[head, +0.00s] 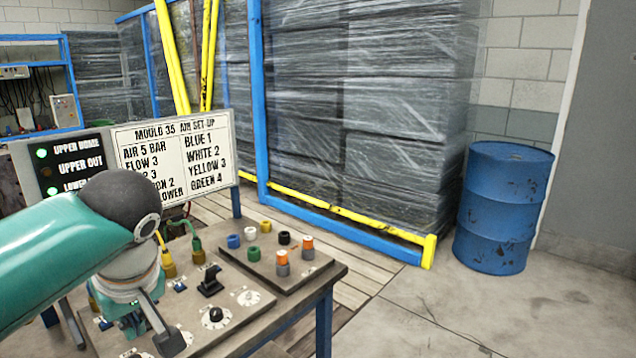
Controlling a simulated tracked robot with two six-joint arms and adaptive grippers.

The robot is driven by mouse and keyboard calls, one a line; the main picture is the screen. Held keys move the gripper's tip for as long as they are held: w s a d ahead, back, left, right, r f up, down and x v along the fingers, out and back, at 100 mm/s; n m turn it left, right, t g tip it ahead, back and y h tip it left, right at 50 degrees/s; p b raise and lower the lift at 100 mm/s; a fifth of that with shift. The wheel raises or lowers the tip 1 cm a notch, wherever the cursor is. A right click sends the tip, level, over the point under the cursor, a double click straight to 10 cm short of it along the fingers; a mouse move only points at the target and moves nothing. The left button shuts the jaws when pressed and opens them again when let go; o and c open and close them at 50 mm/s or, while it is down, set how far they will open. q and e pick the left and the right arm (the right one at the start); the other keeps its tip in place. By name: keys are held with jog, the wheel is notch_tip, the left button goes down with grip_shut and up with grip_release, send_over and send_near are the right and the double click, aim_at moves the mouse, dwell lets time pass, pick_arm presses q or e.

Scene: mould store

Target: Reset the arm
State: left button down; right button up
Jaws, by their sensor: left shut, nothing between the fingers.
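My left arm (60,255) comes in from the left, teal with a dark grey rounded joint, and reaches over the control bench. My left gripper (160,335) points down over the near left part of the bench top, shut and empty. The gripper and arm hide part of the bench and the lower left of the sign. My right gripper is not in view.
The bench (262,312) carries knobs, a black switch (210,281), coloured caps and two orange-topped pieces (282,262). Behind it stands a set-up sign (180,155) with an indicator panel (75,165). Wrapped stacks (370,120) and a blue drum (500,208) stand beyond. Floor is clear at lower right.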

pick_arm(q)
notch_tip(320, 180, down, 22)
jog(key=s+a+m+g+p, duration=0.1)
jog(key=s+g+p, duration=0.1)
jog(key=g+p, duration=0.35)
jog(key=s+d+f+m+g+h+p, duration=0.15)
jog(key=s+d+f+h, duration=0.25)
jog(key=s+d+f, duration=0.45)
jog(key=s+d+f+m+h, duration=0.2)
jog(key=s+d+f+h, duration=0.3)
jog(key=s+f, duration=0.6)
jog(key=w+f+m+t+y, duration=0.1)
jog(key=w+f+m+t, duration=0.1)
jog(key=w, duration=0.5)
jog(key=shift+d+f+m+t, duration=0.35)
jog(key=shift+m+t, duration=0.3)
jog(key=shift+t, duration=0.55)
jog(key=shift+w, duration=0.1)
